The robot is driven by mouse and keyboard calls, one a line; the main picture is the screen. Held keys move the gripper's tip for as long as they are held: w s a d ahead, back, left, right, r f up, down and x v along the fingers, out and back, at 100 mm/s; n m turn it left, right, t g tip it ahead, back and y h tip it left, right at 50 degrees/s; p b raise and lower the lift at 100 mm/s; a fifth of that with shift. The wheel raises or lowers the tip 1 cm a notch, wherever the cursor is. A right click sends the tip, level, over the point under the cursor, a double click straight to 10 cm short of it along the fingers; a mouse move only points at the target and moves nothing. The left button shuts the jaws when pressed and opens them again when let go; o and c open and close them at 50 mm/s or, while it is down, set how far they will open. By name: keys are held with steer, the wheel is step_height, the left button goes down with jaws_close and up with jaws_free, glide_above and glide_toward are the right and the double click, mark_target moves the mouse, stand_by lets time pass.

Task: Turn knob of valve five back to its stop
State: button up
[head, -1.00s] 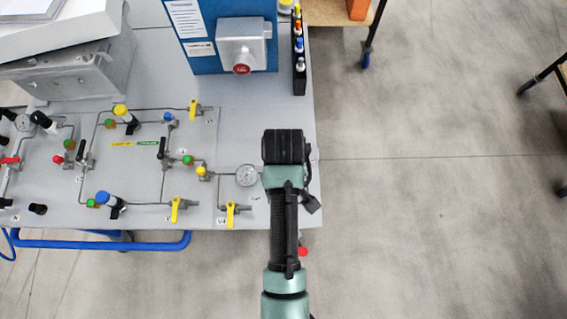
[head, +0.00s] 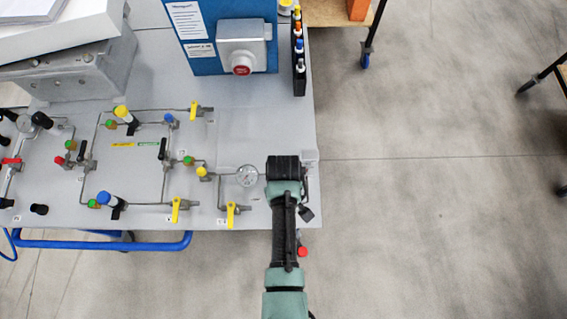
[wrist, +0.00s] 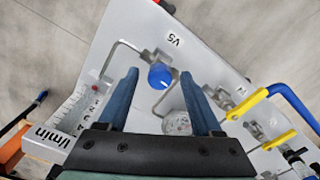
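The blue round knob of valve five (wrist: 160,76) shows in the wrist view, beside the printed V5 label (wrist: 174,40) on the grey panel. My gripper (wrist: 160,74) is open, with one blue finger on each side of the knob in the picture. Gaps show between the knob and both fingers; I cannot tell how far the fingertips are above it. In the head view my gripper (head: 284,168) is over the panel's right edge and hides the knob.
A round pressure gauge (head: 247,176) sits just left of my gripper, also in the wrist view (wrist: 178,123). Yellow lever handles (head: 231,215) are farther left. A flowmeter scale (wrist: 68,115) stands at the left in the wrist view. Open floor lies right of the panel.

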jaws_close()
steer(key=shift+m, duration=0.3)
steer(key=m+p, duration=0.1)
steer(key=m, duration=0.3)
steer(key=shift+r, duration=0.1)
steer(key=m+p, duration=0.1)
steer(key=m, duration=0.3)
steer(key=m+p, duration=0.1)
steer(key=m, duration=0.3)
steer(key=shift+a+m, duration=0.1)
steer(key=shift+m, duration=2.1)
